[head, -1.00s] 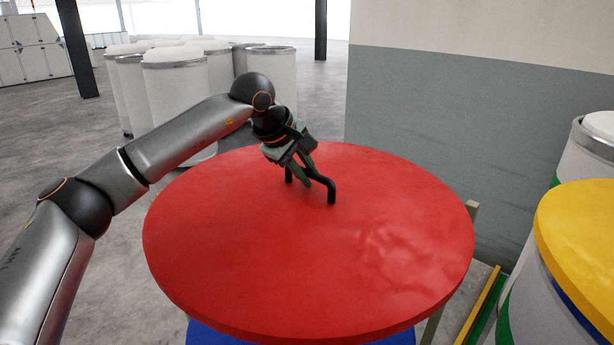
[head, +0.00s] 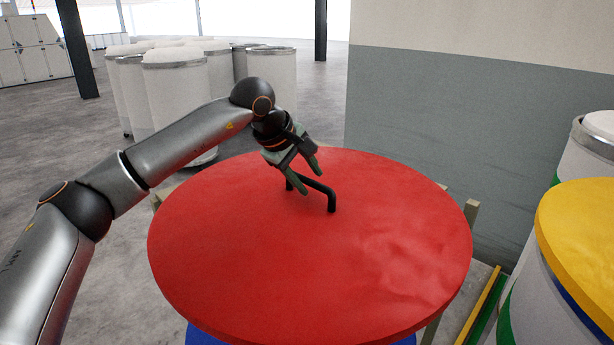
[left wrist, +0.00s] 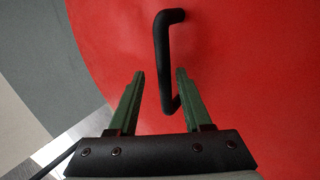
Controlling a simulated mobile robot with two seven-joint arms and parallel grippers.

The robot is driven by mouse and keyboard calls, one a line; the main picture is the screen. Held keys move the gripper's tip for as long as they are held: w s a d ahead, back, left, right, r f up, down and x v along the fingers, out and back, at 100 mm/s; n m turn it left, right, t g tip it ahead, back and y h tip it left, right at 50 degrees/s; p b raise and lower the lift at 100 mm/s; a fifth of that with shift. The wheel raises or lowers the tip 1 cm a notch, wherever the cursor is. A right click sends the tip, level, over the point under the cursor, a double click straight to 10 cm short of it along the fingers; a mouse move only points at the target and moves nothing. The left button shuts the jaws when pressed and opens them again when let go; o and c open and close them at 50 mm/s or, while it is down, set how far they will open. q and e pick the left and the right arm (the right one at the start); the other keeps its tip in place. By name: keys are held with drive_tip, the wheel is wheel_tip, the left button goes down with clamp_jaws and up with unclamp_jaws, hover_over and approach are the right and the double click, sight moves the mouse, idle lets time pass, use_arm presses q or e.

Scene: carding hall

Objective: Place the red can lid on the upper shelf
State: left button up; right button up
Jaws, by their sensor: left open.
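The red can lid (head: 310,265) is a large round disc with a black bar handle (head: 322,188) standing up from its middle. A blue surface shows just under its front edge. I cannot tell whether a finger touches the handle. My right gripper is not in view.
A can with a yellow lid (head: 585,235) stands close at the right, with another white can (head: 590,150) behind it. Several white cans (head: 175,85) stand at the back left. A grey and white wall (head: 450,130) rises behind the lid. Wooden posts (head: 471,213) show beside the lid.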

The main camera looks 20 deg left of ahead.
use_arm(q)
drive_tip(key=shift+r, duration=0.25)
drive_tip(key=v, duration=1.2)
drive_tip(key=shift+r, duration=0.35)
